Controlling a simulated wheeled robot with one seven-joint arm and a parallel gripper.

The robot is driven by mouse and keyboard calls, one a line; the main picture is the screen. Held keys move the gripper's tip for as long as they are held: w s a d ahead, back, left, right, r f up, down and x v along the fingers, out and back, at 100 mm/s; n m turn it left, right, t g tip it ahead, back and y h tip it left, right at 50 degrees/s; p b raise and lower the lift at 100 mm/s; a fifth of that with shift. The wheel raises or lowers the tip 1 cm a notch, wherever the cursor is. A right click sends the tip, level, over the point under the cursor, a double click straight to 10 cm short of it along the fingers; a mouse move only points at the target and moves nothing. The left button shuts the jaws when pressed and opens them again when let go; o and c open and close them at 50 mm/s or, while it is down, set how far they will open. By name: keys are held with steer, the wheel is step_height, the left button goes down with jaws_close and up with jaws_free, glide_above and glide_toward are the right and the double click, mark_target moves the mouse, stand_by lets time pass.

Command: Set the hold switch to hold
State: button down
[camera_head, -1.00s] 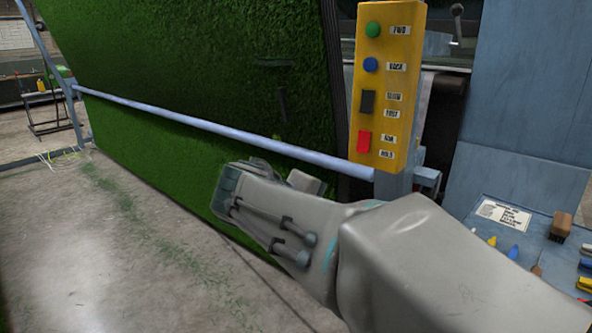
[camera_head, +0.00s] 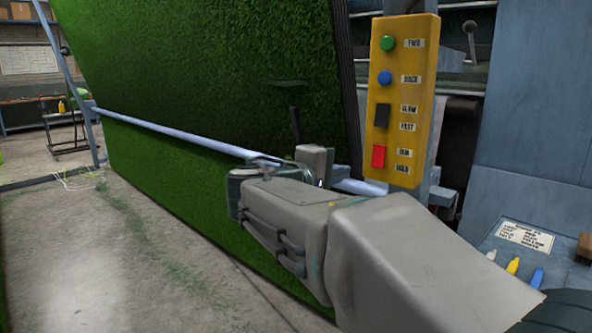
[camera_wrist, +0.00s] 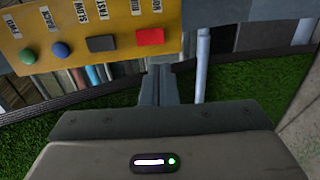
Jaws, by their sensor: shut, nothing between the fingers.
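The yellow control panel (camera_head: 403,100) stands right of centre in the head view. Its red hold switch (camera_head: 378,156) is the lowest control, with one label beside its upper end and a "HOLD" label beside its lower end. Which way it is tipped I cannot tell. In the wrist view the red switch (camera_wrist: 150,37) is near the top, on the yellow panel (camera_wrist: 100,14). My gripper (camera_wrist: 160,69) is shut and empty, its fingertips just below the red switch in that picture; contact does not show. In the head view the fingertips cannot be made out clearly.
A green button (camera_head: 388,43), a blue button (camera_head: 385,78) and a black switch (camera_head: 381,116) sit above the red one. A pale bar (camera_head: 180,133) crosses the green turf (camera_head: 220,70). Tools lie on the blue bench at lower right.

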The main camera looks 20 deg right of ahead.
mark_target(376, 165)
steer(key=x, duration=1.2)
steer(key=shift+d, duration=0.15)
